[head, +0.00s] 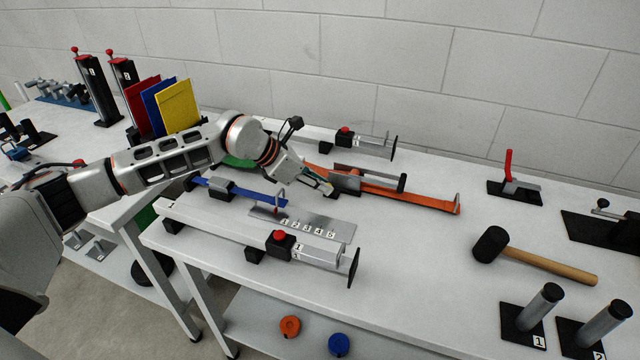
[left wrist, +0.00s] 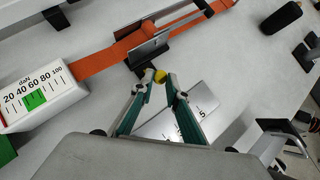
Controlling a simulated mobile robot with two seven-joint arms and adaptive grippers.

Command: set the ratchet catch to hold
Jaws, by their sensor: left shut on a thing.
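The ratchet (head: 346,181) sits on an orange strap (head: 425,199) on the white table. Its metal body (left wrist: 150,48) and the strap (left wrist: 95,62) also show in the left wrist view. A small yellow knob (left wrist: 160,76) sticks out from the ratchet's near side on a dark piece. My left gripper (head: 326,190) is beside the ratchet. In the left wrist view its fingertips (left wrist: 159,80) are closed on the yellow knob. The fingers hide part of the knob, and the catch's exact position cannot be told. My right gripper is not in view.
A numbered metal plate (head: 318,228) and a blue strap (head: 262,196) lie near the left gripper. A white gauge marked daN (left wrist: 42,98) stands at the strap's end. A clamp with a red button (head: 280,238) is in front. A mallet (head: 535,262) lies right.

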